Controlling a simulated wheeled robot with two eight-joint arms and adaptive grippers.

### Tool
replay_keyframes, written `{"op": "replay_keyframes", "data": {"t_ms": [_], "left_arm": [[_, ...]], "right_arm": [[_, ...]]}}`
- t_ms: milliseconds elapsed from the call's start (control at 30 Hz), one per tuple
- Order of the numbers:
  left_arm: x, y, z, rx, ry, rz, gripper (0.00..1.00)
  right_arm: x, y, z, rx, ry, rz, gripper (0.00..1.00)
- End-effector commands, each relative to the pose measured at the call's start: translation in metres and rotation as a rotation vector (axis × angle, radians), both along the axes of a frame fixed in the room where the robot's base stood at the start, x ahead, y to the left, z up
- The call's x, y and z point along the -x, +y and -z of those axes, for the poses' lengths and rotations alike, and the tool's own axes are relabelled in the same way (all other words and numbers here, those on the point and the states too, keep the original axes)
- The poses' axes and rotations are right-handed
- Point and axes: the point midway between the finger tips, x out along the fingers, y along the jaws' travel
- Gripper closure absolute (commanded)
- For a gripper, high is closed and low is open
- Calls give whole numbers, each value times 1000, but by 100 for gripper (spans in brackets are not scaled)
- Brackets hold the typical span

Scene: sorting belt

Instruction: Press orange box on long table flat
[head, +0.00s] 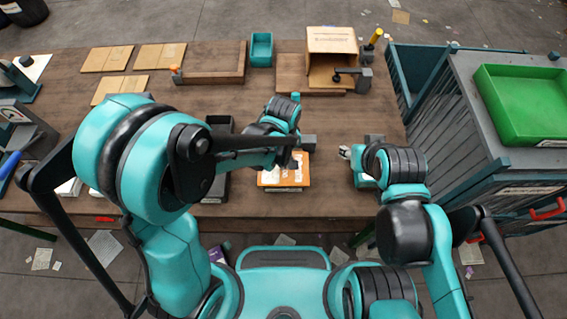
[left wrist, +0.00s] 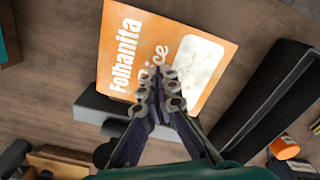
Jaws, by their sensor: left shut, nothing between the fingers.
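The orange box (head: 285,178), with white lettering and a pale label, lies on the long brown table (head: 340,198) near its front edge. In the left wrist view the orange box (left wrist: 122,55) fills the upper middle. My left gripper (head: 297,163) is shut and empty, its fingertips over the box; its fingers (left wrist: 158,78) cover part of the printed face. I cannot tell whether they touch it. The box's height is hard to judge. My right gripper (head: 345,152) is to the right of the box, apart from it; its jaws are too small to read.
A black tray (left wrist: 272,90) lies beside the box. A grey block (left wrist: 92,108) is close to the box's edge. Flat cardboard pieces (head: 105,59), a teal bin (head: 261,50) and an open carton (head: 332,42) are at the back. A green crate (head: 520,105) stands right.

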Motion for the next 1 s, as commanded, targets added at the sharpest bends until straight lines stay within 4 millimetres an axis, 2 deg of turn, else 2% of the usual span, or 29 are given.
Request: {"op": "replay_keyframes", "data": {"t_ms": [300,433,1000], "left_arm": [[0,0,0,1,1,0,100],[1,0,-6,1,1,0,100],[1,0,-67,1,1,0,100]], "right_arm": [[0,0,0,0,0,0,60],[0,0,-5,0,0,0,60],[0,0,-51,0,0,0,60]]}}
